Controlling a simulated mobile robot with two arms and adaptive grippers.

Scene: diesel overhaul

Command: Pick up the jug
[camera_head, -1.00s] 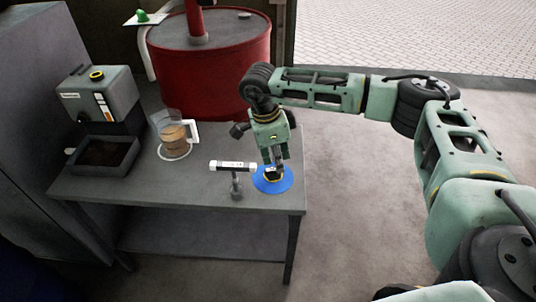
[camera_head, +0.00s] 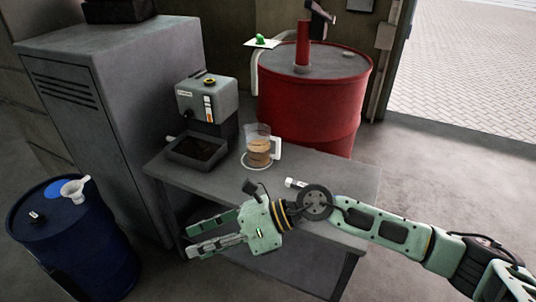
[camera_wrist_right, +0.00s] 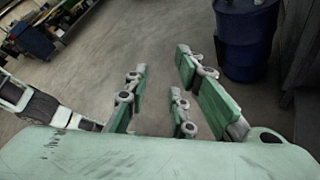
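The jug (camera_head: 258,150) is a clear vessel with brown liquid in it and a white handle on its right side. It stands upright on a white ring on the grey table, behind my right arm. My right gripper (camera_head: 189,240) is open and empty, in front of the table's near edge, pointing left. It is apart from the jug, nearer to me and lower left of it in the picture. In the right wrist view, my gripper's spread fingers (camera_wrist_right: 160,82) have only floor between them; the jug is not seen there. My left gripper is not in view.
A dark tray (camera_head: 183,160) and a grey machine (camera_head: 206,97) stand left of the jug. A red drum (camera_head: 315,105) stands behind the table (camera_head: 215,182). A blue barrel (camera_head: 75,250) with a white funnel (camera_head: 75,188) on top is at left. My arm hides the table's right front.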

